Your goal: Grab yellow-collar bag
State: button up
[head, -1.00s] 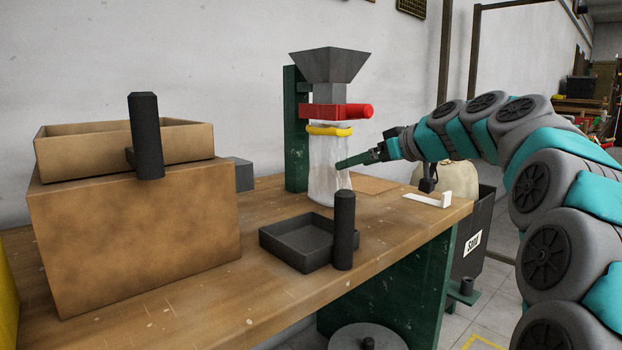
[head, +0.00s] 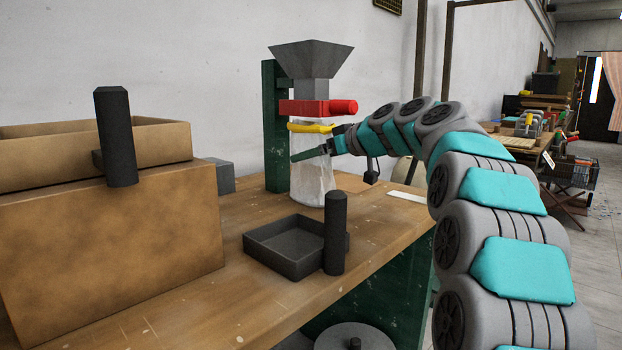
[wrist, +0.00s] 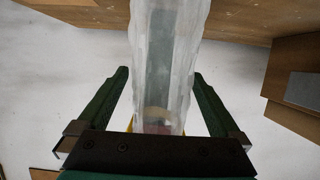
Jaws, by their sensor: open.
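The yellow-collar bag (head: 314,183) is a clear, wrinkled bag hanging upright under the red clamp (head: 318,107) of a grey hopper (head: 311,60). Its yellow collar (head: 312,127) sits just below the clamp. My gripper (head: 297,157) is at the bag's upper part, below the collar, and its near finger crosses in front of the bag. In the wrist view, the bag (wrist: 165,55) passes between the two green fingers of my open gripper (wrist: 160,73), with a gap on each side. The collar is mostly hidden there behind the gripper's dark body.
A black tray (head: 272,262) with an upright black post (head: 335,232) stands on the wooden bench in front of the bag. A large brown box (head: 120,245) with an open box on top fills the left. A white flat piece (head: 407,196) lies right of the bag.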

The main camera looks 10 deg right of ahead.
jog(key=shift+w+a+f, duration=0.2)
jog(key=shift+w+a, duration=0.1)
jog(key=shift+w, duration=0.15)
jog(key=shift+c, duration=0.2)
grip_shut()
dwell(0.4)
